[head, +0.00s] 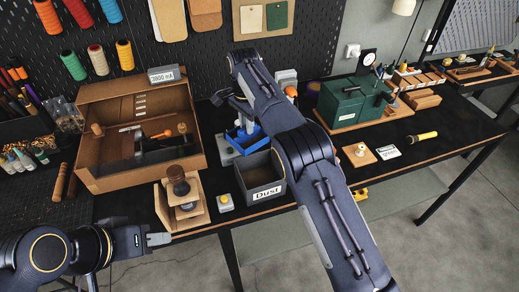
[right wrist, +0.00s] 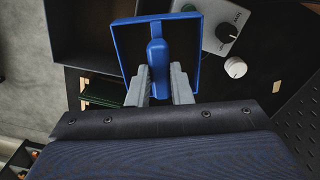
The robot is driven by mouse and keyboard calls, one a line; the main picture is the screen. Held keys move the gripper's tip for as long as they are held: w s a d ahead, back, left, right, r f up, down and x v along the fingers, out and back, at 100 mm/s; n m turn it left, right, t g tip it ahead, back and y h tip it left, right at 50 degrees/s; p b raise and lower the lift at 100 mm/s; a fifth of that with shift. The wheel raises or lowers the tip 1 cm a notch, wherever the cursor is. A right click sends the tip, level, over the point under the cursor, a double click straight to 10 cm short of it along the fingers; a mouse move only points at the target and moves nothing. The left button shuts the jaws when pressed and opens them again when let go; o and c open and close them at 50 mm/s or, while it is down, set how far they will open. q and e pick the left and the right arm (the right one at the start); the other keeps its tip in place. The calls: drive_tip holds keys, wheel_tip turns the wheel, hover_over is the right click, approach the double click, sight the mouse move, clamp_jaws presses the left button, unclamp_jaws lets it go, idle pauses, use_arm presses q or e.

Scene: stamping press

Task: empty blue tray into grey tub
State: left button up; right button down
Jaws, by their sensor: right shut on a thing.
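The blue tray (head: 246,138) is beside and behind the grey tub marked "Dust" (head: 264,192) in the head view. In the right wrist view the blue tray (right wrist: 196,62) shows its rim and a central grip. My right gripper (right wrist: 158,78) is shut on this grip. My right arm partly hides the tray in the head view. I cannot tell what lies in the tray. The tub's dark opening (right wrist: 95,35) is at upper left in the right wrist view. My left gripper (head: 160,239) is empty near the table's front edge; its finger gap is unclear.
A grey box with a dial (right wrist: 226,30) stands beside the tray. A wooden press-like stand (head: 182,205), a yellow-topped button (head: 225,202) and a brown open case (head: 138,125) are left of the tub. A green box (head: 350,103) is to the right.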

sight(255, 128)
drive_tip(key=shift+w+r, duration=0.2)
drive_tip(key=shift+s+d+r, duration=0.1)
drive_tip(key=shift+s+d, duration=0.1)
drive_tip(key=shift+s, duration=0.1)
drive_tip(key=shift+s+d+t+y, duration=0.95)
drive_tip(key=shift+s+t+y, duration=0.2)
drive_tip(key=shift+t, duration=0.25)
drive_tip(key=shift+s+d, duration=0.15)
drive_tip(key=shift+r, duration=0.1)
drive_tip(key=shift+s+d+r+t+y, duration=0.6)
drive_tip(key=shift+s+r+t+y, duration=0.1)
drive_tip(key=shift+t, duration=0.2)
